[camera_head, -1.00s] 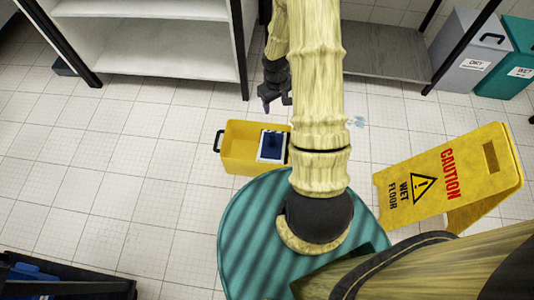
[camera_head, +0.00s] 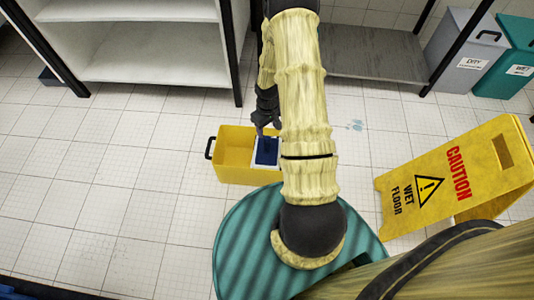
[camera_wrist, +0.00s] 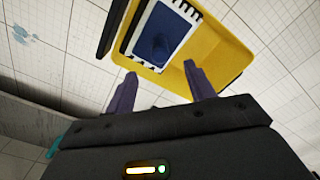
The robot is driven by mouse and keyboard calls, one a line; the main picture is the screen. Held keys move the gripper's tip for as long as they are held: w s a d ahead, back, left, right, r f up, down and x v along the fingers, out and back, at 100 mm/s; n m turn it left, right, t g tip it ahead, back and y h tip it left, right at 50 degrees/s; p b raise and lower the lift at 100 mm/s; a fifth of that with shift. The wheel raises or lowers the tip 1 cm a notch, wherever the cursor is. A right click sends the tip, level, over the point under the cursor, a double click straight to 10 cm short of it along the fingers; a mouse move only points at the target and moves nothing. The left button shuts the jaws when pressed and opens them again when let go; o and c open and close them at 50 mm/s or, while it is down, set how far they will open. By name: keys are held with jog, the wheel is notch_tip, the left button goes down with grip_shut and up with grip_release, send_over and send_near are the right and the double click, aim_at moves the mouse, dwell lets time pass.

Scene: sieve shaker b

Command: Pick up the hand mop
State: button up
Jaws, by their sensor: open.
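A flat blue piece with a white border (camera_head: 267,150), which looks like the hand mop, lies in the right part of a yellow bucket (camera_head: 234,152). A darker shape, perhaps its handle, shows in its middle in the wrist view (camera_wrist: 160,46), but I cannot make it out clearly. My gripper (camera_head: 266,130) hangs over the far edge of the blue piece, with its fingers pointing down. In the wrist view the two purple fingers (camera_wrist: 161,74) are spread apart with nothing between them, and the piece lies beyond their tips.
A round teal striped surface (camera_head: 245,235) is just in front of the bucket. A yellow wet-floor sign (camera_head: 455,178) stands at right. A white shelf (camera_head: 140,65) and a grey shelf (camera_head: 370,68) are behind. Grey and teal bins are at far right. Tiled floor is clear at left.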

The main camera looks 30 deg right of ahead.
aim_at(268, 139)
notch_tip(268, 139, down, 8)
jog(key=b, duration=0.3)
jog(key=shift+r, duration=0.1)
jog(key=shift+b, duration=0.3)
jog(key=f+b, duration=0.4)
jog(key=f, duration=0.1)
jog(key=shift+w+f, duration=0.15)
jog(key=shift+w, duration=0.05)
grip_shut()
